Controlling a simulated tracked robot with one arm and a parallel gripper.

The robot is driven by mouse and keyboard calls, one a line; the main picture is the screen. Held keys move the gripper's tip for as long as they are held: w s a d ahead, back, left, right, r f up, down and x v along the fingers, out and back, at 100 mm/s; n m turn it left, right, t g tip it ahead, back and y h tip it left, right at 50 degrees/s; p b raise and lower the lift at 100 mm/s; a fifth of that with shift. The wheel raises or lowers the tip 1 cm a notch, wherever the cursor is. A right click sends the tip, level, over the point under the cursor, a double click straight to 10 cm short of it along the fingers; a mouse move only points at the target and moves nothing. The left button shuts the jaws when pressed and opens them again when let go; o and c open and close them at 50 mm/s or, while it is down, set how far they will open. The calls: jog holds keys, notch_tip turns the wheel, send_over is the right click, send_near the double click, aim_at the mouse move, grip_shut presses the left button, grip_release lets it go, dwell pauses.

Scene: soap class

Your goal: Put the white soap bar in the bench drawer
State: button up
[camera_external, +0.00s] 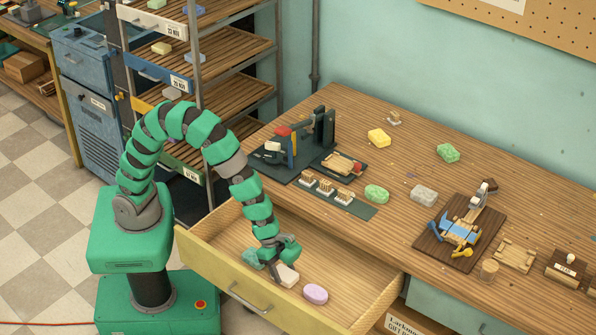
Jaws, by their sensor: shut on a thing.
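The white soap bar (287,276) is low inside the open bench drawer (217,233). My gripper (276,273) reaches down into the drawer and is shut on the white soap bar. I cannot tell whether the bar touches the drawer floor. A pink-purple soap (315,294) lies in the drawer just right of the white bar.
The bench top (385,265) holds a yellow soap (379,138), green soaps (376,193) (447,152), a grey soap (423,195), a dark tool stand (324,130) and a clamp board (457,232). A shelf rack (225,55) stands behind my arm. The drawer's right part is clear.

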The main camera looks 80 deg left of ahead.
jog(key=o, duration=1)
jog(key=shift+r, duration=0.1)
jog(key=shift+s+a+r, duration=0.1)
jog(key=shift+a+r, duration=0.05)
jog(key=shift+r, duration=0.35)
jog(key=p+v, duration=0.3)
jog(key=v, duration=0.8)
